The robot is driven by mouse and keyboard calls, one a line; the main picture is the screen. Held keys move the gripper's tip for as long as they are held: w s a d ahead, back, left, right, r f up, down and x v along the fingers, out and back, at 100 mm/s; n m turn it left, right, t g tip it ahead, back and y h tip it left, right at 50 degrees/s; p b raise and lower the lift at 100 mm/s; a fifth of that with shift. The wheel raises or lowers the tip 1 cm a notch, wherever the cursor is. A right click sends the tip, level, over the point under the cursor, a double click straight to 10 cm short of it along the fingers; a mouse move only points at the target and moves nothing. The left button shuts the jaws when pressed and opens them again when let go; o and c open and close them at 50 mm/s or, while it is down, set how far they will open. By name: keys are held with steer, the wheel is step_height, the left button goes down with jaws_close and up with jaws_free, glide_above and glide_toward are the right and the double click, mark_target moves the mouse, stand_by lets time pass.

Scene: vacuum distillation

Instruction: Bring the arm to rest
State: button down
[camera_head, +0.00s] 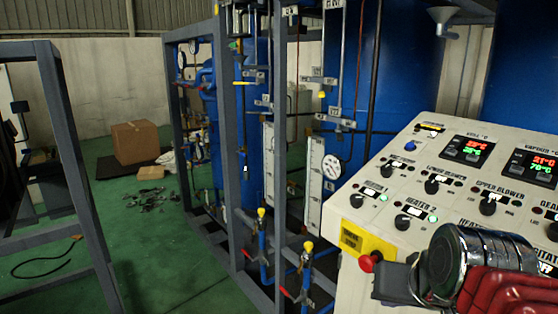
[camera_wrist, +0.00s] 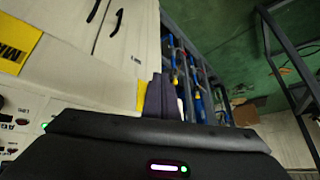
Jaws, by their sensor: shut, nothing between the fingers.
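My gripper (camera_wrist: 162,97) shows in the wrist view as two dark fingers standing close together above the black wrist housing. It is shut, with nothing held between the fingers. The white control cabinet (camera_wrist: 125,60) is to the left of and behind the fingers in that view; whether they touch it cannot be told. In the head view, part of my arm, with a metal cylinder and red bellows, is at the lower right in front of the control panel (camera_head: 415,140). The arm hides some of the panel's lower right part.
The panel carries switches, lit displays and a red button (camera_head: 370,262) close to my arm. A grey frame (camera_head: 222,130) with blue vessels (camera_head: 412,75) and yellow-handled valves stands behind it. Green floor (camera_head: 150,235) is open at left, before a cardboard box (camera_head: 136,142) and scattered debris.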

steer(key=s+a+f+n+g, duration=0.1)
steer(key=s+a+f+n, duration=0.1)
steer(key=s+a+f, duration=0.2)
steer(key=s+f, duration=0.3)
steer(key=shift+s+f+n+g, duration=0.3)
steer(key=shift+s, duration=0.05)
